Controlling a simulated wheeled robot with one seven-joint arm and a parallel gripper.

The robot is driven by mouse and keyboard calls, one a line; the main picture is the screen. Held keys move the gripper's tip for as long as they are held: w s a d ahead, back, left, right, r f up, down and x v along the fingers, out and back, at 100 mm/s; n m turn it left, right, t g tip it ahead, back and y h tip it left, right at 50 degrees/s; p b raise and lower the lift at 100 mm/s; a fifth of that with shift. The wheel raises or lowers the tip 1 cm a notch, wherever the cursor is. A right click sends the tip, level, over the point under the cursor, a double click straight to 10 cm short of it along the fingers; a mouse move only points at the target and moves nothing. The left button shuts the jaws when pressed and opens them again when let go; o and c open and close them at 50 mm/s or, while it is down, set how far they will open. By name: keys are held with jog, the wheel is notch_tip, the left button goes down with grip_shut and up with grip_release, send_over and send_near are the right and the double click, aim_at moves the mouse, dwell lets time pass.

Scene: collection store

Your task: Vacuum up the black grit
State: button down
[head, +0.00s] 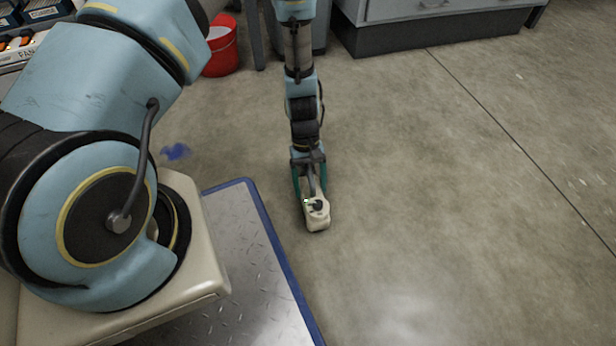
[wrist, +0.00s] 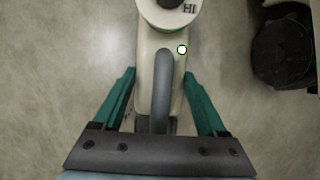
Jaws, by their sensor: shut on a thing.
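My gripper (head: 310,186) points down over the open floor, with its green fingers shut on a cream handheld vacuum (head: 317,217). In the wrist view the vacuum (wrist: 160,60) lies between the two fingers of my gripper (wrist: 160,90), its grey handle toward me. A small round white light with a green rim shows on its body, and a dark knob with partly cut-off lettering is at the top edge. The vacuum's nose is out of the wrist view. I cannot make out any black grit in either view.
A blue crumpled patch (head: 175,151) lies on the floor at left. A red bucket (head: 221,52) stands behind it. A grey cabinet (head: 430,22) is at the back. A dark round thing (wrist: 283,52) shows at right in the wrist view. The concrete floor at right is clear.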

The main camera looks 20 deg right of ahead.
aim_at(327, 203)
jog(key=shift+s+a+f+p, duration=0.1)
jog(key=shift+s+p, duration=0.2)
jog(key=shift+s, duration=0.6)
jog(key=shift+s+a+r+p, duration=0.15)
jog(key=shift+s+p, duration=0.1)
jog(key=shift+s, duration=0.65)
jog(key=shift+s+a+f+p, duration=0.15)
jog(key=shift+s+p, duration=0.15)
jog(key=shift+s, duration=0.6)
